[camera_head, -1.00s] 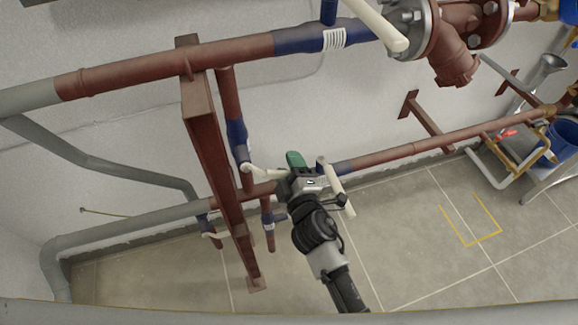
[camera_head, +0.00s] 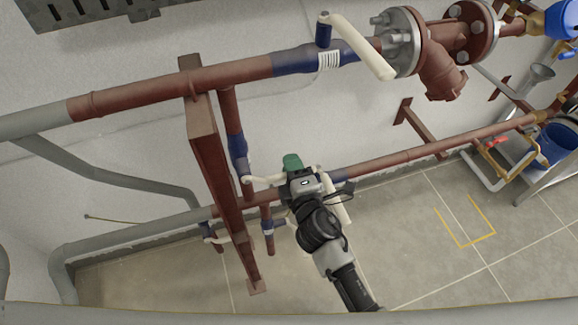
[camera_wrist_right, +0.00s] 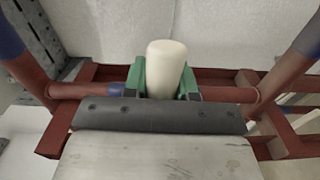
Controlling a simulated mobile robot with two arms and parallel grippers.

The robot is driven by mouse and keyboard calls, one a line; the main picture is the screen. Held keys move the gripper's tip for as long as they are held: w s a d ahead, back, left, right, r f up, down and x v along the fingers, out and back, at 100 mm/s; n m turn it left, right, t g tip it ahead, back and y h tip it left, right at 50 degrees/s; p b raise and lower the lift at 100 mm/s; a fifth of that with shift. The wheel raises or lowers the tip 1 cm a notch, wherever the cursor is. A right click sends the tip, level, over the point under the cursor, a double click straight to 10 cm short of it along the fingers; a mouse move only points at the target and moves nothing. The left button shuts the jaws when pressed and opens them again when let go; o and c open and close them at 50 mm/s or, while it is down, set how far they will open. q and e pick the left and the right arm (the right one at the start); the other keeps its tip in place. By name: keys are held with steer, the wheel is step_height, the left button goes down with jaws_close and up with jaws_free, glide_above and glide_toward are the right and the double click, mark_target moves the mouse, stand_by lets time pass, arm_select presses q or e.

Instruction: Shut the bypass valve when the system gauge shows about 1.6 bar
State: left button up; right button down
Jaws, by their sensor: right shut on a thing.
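The valve on the vertical pipe between the upper and lower red pipes has a blue body (camera_head: 238,150) and a cream lever (camera_head: 262,180). I take it as the bypass valve, though no label shows. The lever points right, toward my right gripper (camera_head: 293,165), which has green fingertips and covers its end. In the right wrist view the green fingers (camera_wrist_right: 164,82) are shut on a cream handle (camera_wrist_right: 167,62), one on each side. The system gauge is not visible, so no pressure can be read. My left gripper is not in view.
A cream lever (camera_head: 362,48) angles off the upper blue valve. Another lever (camera_head: 342,208) is partly behind my right gripper. A brown upright post (camera_head: 222,190) stands left of the vertical pipe. Blue buckets (camera_head: 556,143) are at right. The tiled floor at lower right is clear.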

steer(key=shift+r+n, duration=0.35)
steer(key=shift+n, duration=0.05)
steer(key=c, duration=0.9)
jaws_free()
steer(key=b+v, duration=0.1)
steer(key=v, duration=0.9)
steer(key=shift+s+d+b, duration=0.15)
steer(key=shift+s+b, duration=0.15)
steer(key=shift+s, duration=0.1)
